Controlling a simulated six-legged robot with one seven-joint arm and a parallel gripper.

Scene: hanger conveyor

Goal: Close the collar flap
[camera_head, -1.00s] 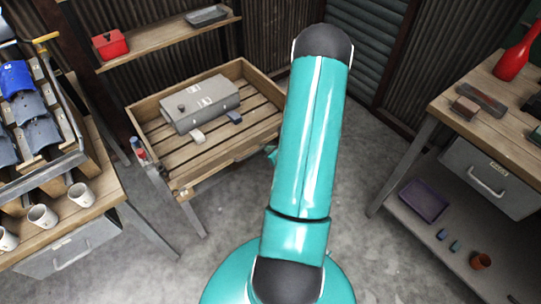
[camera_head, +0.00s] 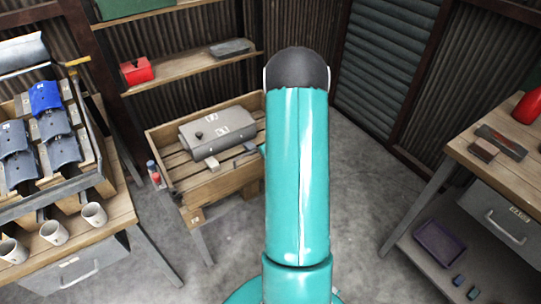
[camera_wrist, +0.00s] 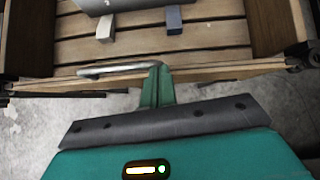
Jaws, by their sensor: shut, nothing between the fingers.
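I cannot tell for sure which part is the collar flap. Curved pieces sit on a slanted rack at the left of the head view: a blue one (camera_head: 45,97) at the top and several grey-blue ones, such as this grey-blue piece (camera_head: 64,150). My gripper (camera_wrist: 157,84) is shut and empty in the wrist view, at the front edge of a slatted wooden tray and in front of a metal bar handle (camera_wrist: 108,70). In the head view my arm hides most of the gripper, which is far to the right of the rack.
The wooden tray (camera_head: 158,138) holds a grey box with a knob (camera_head: 217,130) and two small blocks. White mugs (camera_head: 94,214) stand below the rack. A shelf with a red box (camera_head: 136,70) is behind. A workbench (camera_head: 455,150) stands right. The concrete floor between is clear.

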